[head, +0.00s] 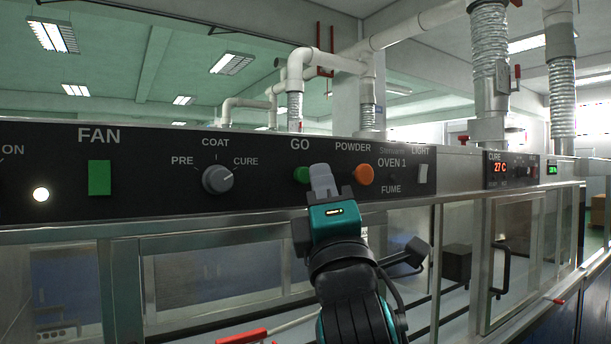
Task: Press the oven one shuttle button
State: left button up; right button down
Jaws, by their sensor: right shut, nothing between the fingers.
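The black control panel (260,185) runs along the oven front. The OVEN 1 label (392,163) is at its right part, with small faint text above it that is hard to read. I cannot single out a shuttle button there. My right gripper (322,178) is shut and empty, its grey fingers pointing at the panel. In the picture its fingertips lie between the green GO button (300,174), whose right edge they partly cover, and the orange POWDER button (364,174). I cannot tell whether they touch the panel. My left gripper is not in view.
The panel also holds a green FAN switch (99,178), a grey PRE/COAT/CURE knob (217,179) and a white LIGHT switch (423,174). A CURE display (499,168) reads 27 C farther right. Below are glass doors with a black handle (502,268).

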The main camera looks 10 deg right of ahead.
jog(key=shift+w+a, duration=0.2)
jog(key=shift+w, duration=0.2)
